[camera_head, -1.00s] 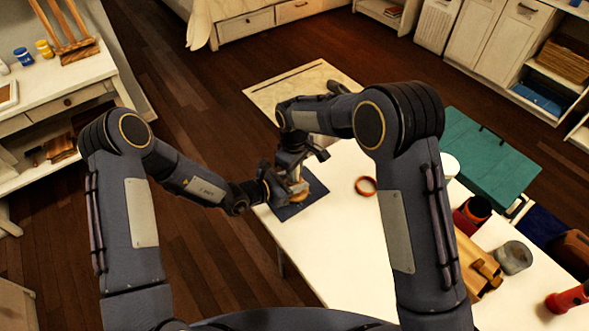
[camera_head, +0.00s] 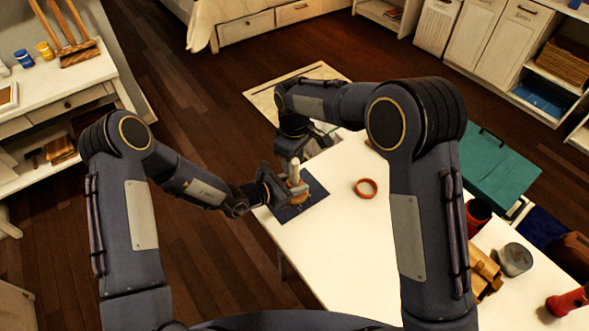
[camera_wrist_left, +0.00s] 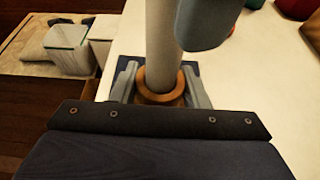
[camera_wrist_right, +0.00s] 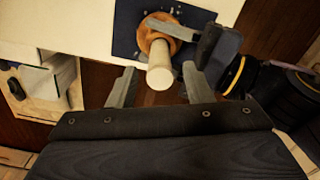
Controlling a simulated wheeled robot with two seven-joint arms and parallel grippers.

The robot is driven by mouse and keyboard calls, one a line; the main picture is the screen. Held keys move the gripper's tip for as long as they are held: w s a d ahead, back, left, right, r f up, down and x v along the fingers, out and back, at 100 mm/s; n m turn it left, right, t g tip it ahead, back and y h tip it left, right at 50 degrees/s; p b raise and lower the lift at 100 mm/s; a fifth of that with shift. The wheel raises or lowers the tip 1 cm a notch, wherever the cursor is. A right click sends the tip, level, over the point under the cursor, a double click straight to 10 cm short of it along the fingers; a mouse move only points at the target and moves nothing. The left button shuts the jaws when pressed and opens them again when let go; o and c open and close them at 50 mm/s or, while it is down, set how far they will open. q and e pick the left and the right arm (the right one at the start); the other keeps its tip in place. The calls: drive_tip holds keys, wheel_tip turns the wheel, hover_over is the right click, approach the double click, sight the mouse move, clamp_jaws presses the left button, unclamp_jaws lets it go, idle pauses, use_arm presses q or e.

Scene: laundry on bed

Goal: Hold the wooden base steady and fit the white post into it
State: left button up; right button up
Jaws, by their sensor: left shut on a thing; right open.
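The round wooden base (camera_head: 301,196) sits on a dark blue mat (camera_head: 316,189) at the table's far left corner. The white post (camera_head: 295,170) stands upright at the base; in the left wrist view the post (camera_wrist_left: 164,45) rises from the middle of the wooden ring (camera_wrist_left: 162,84). My left gripper (camera_head: 287,188) is shut on the base, with a finger on each side of it. My right gripper (camera_wrist_right: 155,88) is open; the post's free end (camera_wrist_right: 160,77) lies between and just beyond its fingertips, apart from both. How deep the post sits is hidden.
An orange-brown ring (camera_head: 366,188) lies on the white table (camera_head: 340,230) right of the mat. A red container (camera_head: 478,214), a grey jar (camera_head: 515,259) and wooden pieces (camera_head: 484,270) stand farther right. A teal case (camera_head: 495,170) is beyond. The table's middle is clear.

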wheel_tip(320, 180, up, 7)
drive_tip(key=shift+f, duration=0.2)
drive_tip(key=s+d+r+m+t+y, duration=0.1)
drive_tip(key=s+d+r+m+y, duration=0.15)
drive_tip(key=s+d+r, duration=0.4)
drive_tip(key=s+d+r+m+t+y, duration=0.1)
drive_tip(key=s+d+r+m, duration=0.25)
drive_tip(key=d, duration=0.55)
drive_tip(key=s+d+f+m+t, duration=0.1)
drive_tip(key=s+d+m, duration=0.1)
drive_tip(key=s, duration=0.8)
drive_tip(key=s+d+f+m+t, duration=0.2)
drive_tip(key=s+d+m, duration=0.1)
drive_tip(key=s, duration=0.7)
drive_tip(key=shift+f+m+t, duration=0.2)
drive_tip(key=shift+m+t, duration=0.1)
drive_tip(key=shift+m, duration=0.6)
